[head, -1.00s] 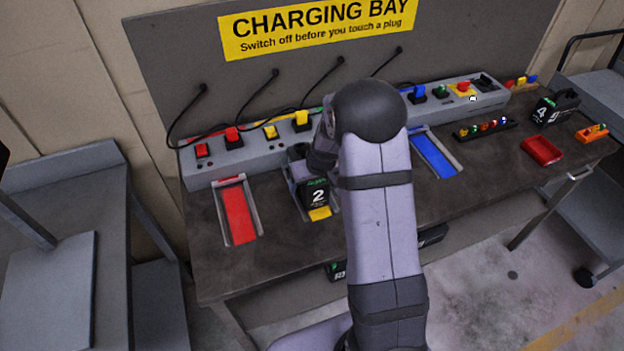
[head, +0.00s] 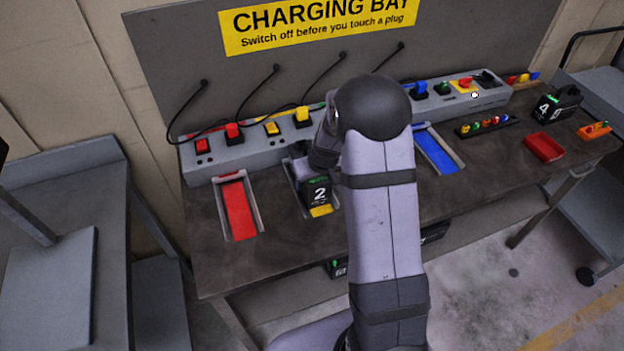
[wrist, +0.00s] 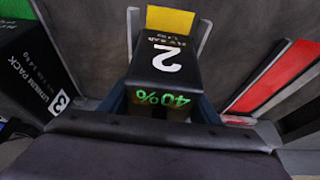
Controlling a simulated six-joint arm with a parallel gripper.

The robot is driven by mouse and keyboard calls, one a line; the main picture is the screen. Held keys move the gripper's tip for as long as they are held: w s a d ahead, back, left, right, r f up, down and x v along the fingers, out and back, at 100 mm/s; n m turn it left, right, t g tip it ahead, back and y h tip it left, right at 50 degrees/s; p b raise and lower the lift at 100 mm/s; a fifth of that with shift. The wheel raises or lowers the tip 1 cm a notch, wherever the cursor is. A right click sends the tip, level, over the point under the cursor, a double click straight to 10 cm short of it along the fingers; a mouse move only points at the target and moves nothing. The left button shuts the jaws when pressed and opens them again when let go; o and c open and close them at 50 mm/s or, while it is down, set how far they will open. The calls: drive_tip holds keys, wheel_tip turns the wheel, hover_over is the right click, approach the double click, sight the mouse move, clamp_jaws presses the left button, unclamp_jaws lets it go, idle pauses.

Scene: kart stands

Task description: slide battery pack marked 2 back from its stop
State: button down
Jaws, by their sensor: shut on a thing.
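Battery pack 2 (head: 318,193) is a black block with a white 2 and a green display. It sits in the yellow-floored bay (head: 322,212), and a strip of yellow floor shows in front of it. In the wrist view the pack (wrist: 165,72) reads 40%, upside down, with the yellow floor (wrist: 170,19) beyond. My gripper (wrist: 160,106) is shut on the pack, one finger on each side. The pack's rear end and the stop are hidden by my gripper and arm.
The red bay (head: 241,212) to the left is empty, as is the blue bay (head: 438,152) to the right. Pack 3 (wrist: 32,72) stands close beside in the wrist view. The switch strip (head: 225,158) with plugs and cables runs behind. Pack 4 (head: 555,106) and a red tray (head: 544,147) are at right.

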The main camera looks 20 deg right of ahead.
sight(320, 185)
drive_tip(key=shift+s+b, duration=1.35)
drive_tip(key=shift+s, duration=0.6)
drive_tip(key=c, duration=0.6)
unclamp_jaws()
drive_tip(key=shift+o, duration=0.2)
drive_tip(key=shift+r, duration=0.1)
drive_tip(key=shift+s+r, duration=0.2)
drive_tip(key=shift+r, duration=0.35)
drive_tip(key=shift+b+v, duration=0.3)
drive_tip(key=shift+v, duration=2.7)
